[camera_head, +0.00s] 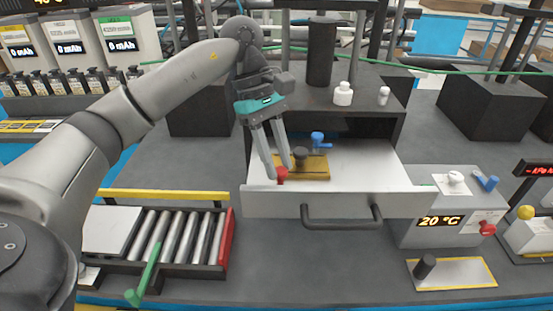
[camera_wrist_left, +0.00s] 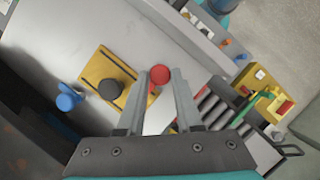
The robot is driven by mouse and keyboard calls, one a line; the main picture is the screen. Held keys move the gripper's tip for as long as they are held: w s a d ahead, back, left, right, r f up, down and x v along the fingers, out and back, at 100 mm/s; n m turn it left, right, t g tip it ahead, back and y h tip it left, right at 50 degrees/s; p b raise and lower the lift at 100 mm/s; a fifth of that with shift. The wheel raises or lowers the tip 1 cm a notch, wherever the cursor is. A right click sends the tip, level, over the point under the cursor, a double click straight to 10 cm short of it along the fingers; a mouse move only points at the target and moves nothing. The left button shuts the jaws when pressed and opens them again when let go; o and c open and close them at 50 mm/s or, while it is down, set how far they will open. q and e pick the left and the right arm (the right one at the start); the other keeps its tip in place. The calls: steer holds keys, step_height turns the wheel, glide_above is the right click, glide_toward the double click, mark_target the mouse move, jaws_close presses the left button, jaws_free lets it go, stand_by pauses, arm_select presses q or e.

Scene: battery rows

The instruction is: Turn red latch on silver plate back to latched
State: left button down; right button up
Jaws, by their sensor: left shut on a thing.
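A small red latch (camera_head: 281,176) with a round top is at the front of a pulled-out drawer, beside a brass-coloured plate (camera_head: 318,172). My left gripper (camera_head: 279,171) reaches down into the drawer and is shut on the red latch. In the left wrist view the latch's round red top (camera_wrist_left: 160,74) shows between the two fingertips (camera_wrist_left: 159,82). The surface under it is the pale silver drawer floor (camera_head: 360,165). The fingers partly hide the latch's base, so I cannot tell its exact turn. My right gripper is not in view.
A black knob (camera_head: 300,153) stands on the brass plate, with a blue latch (camera_head: 318,138) behind it. The drawer front (camera_head: 400,203) has a dark handle. A box reading 20 °C (camera_head: 440,222) stands to the right and a roller rack (camera_head: 180,238) to the left.

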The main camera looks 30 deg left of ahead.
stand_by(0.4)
arm_select(q)
steer(key=c, duration=0.6)
jaws_free()
steer(key=p+v, duration=0.3)
steer(key=v, duration=1.2)
steer(key=shift+a+r+p, duration=0.1)
steer(key=shift+a+p, duration=0.05)
steer(key=shift+p, duration=0.25)
